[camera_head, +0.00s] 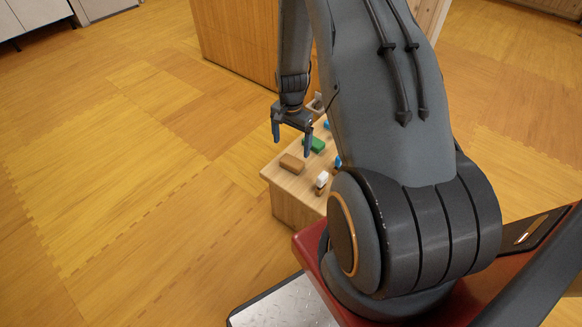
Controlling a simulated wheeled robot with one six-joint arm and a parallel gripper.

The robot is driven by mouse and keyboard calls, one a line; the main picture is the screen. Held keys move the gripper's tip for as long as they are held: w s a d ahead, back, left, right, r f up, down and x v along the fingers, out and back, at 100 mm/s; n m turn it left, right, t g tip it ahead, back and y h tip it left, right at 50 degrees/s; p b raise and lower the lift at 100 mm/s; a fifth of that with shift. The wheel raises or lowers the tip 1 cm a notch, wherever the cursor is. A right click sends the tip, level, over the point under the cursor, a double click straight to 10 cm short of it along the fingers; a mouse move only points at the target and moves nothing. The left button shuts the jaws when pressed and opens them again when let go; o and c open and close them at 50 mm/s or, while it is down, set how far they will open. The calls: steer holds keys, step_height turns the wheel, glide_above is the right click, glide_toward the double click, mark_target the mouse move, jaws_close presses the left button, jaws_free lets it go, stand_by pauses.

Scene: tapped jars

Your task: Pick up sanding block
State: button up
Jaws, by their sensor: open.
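A brown rectangular block (292,163), which may be the sanding block, lies flat near the left edge of a low wooden table (281,181). A green block (313,144) lies behind it and to the right; I cannot tell for sure which one is the sanding block. My gripper (292,145) points down with its fingers apart and nothing between them. In the picture it shows just above the brown block and left of the green one. It looks raised clear of the tabletop; its exact height is hard to judge.
A small white-and-brown item (321,181) stands near the table's front edge. Blue items show partly behind my arm, which hides the table's right side. A greyish item (315,104) is at the back. A large wooden cabinet (238,45) stands behind; the floor at left is clear.

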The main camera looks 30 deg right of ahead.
mark_target(292, 161)
steer(key=f, duration=0.5)
steer(key=s+f, duration=0.1)
steer(key=f, duration=0.1)
steer(key=shift+a+f+b, duration=0.15)
steer(key=shift+f+b, duration=0.05)
steer(key=shift+b, duration=0.2)
steer(key=shift+c, duration=0.2)
steer(key=c, duration=1.1)
